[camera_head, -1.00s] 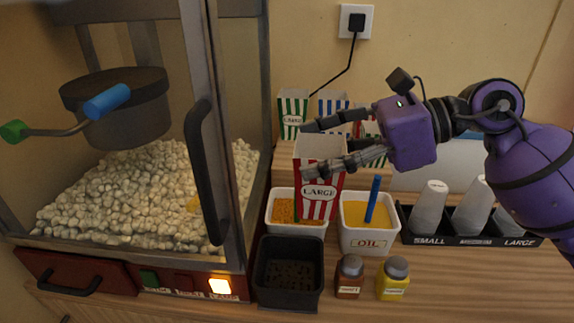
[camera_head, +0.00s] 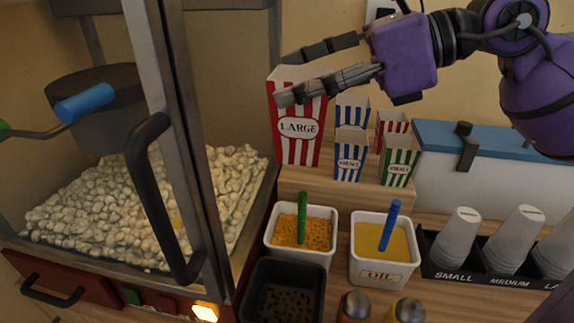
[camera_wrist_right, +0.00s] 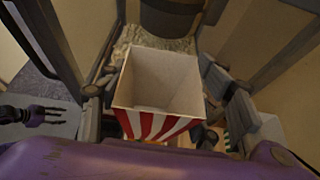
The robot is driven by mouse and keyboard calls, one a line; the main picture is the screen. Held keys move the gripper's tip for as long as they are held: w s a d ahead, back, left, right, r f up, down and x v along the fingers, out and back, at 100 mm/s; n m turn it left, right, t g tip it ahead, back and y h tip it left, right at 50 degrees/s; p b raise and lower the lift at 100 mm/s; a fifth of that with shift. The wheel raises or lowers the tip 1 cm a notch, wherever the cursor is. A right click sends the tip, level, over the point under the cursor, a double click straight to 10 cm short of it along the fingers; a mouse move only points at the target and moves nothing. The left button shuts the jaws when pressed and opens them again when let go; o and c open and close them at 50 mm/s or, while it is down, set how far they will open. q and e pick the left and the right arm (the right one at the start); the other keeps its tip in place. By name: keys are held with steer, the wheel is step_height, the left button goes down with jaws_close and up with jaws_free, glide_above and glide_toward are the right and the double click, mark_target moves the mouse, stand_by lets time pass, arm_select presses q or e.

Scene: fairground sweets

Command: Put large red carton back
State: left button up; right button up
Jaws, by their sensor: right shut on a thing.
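The large red carton (camera_head: 298,127), red-and-white striped with a LARGE label, is upright at the left end of the wooden riser (camera_head: 330,186). I cannot tell whether its base touches the riser. My right gripper (camera_head: 290,76) is shut on its upper part, one finger across the front and one behind. In the right wrist view the carton (camera_wrist_right: 160,82) is empty, its open top between the fingers. My left gripper (camera_wrist_right: 62,115) shows small at the left of that view, fingers apart and empty; it is out of the head view.
Smaller blue (camera_head: 349,152), red (camera_head: 390,125) and green (camera_head: 401,158) cartons stand on the riser to the right. In front are a kernel tub (camera_head: 301,258), an oil tub (camera_head: 384,274) and a cup rack (camera_head: 480,278). The popcorn machine's door handle (camera_head: 150,195) is at left.

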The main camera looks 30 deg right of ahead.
steer(key=w+d+f+p, duration=0.1)
steer(key=w+d+f, duration=0.6)
steer(key=w+f, duration=0.4)
steer(key=shift+w+f, duration=0.4)
steer(key=shift+f, duration=0.4)
steer(key=shift+f, duration=0.15)
steer(key=o, duration=0.5)
steer(key=shift+f, duration=0.15)
steer(key=o, duration=0.5)
steer(key=shift+d, duration=0.1)
steer(key=shift+c, duration=0.2)
